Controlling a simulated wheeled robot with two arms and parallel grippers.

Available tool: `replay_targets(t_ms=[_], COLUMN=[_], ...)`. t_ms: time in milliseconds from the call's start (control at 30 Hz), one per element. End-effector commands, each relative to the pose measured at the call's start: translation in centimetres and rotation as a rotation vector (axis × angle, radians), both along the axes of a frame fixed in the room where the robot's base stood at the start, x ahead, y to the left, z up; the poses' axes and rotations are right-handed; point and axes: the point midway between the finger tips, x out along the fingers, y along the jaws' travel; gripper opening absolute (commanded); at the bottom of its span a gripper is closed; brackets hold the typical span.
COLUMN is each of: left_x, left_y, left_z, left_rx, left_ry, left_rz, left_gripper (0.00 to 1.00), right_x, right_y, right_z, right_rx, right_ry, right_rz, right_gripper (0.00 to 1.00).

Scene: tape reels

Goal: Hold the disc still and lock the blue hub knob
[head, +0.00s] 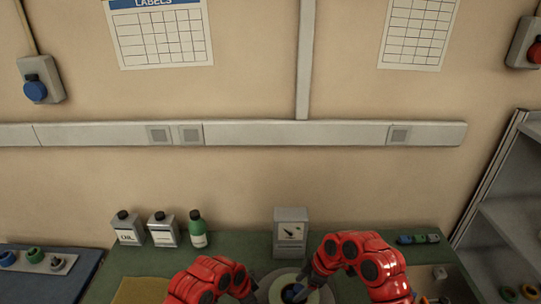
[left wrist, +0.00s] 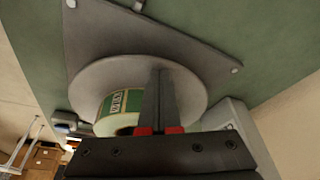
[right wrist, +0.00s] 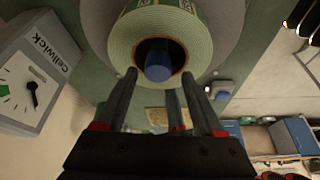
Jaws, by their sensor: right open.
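The grey disc (left wrist: 110,80) lies on a grey plate (left wrist: 195,45), with a pale tape roll (right wrist: 125,45) on it bearing a green label. The blue hub knob (right wrist: 158,65) sits in the roll's dark core; it shows small in the head view (head: 292,291). My left gripper (left wrist: 160,75) has its fingers together, with tips over the disc's face beside the roll; whether they touch it is unclear. My right gripper (right wrist: 160,78) is open, its fingertips apart near the roll's rim, with the knob in line between them and not gripped.
A grey box with a dial (head: 291,232) stands behind the disc. Two white containers and a green bottle (head: 197,230) stand at the back left of the green table. Small coloured items (head: 418,239) lie at the right. A shelf unit (head: 510,210) is at the far right.

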Motion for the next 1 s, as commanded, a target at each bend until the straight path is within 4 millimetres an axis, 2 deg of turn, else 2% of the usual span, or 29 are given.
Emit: replay_targets(t_ms=[300, 1000], left_x=[-0.29, -0.29], left_y=[0.12, 0.14], left_z=[-0.44, -0.46], left_rx=[0.004, 0.004], left_ry=[0.01, 0.01], left_rz=[0.001, 0.001], left_gripper=[0.0, 0.0], right_x=[-0.07, 0.08], right_y=[0.12, 0.19], right_z=[-0.23, -0.04], right_rx=[-0.004, 0.005], right_ry=[0.005, -0.003], right_rz=[0.328, 0.786], right_gripper=[0.7, 0.7])
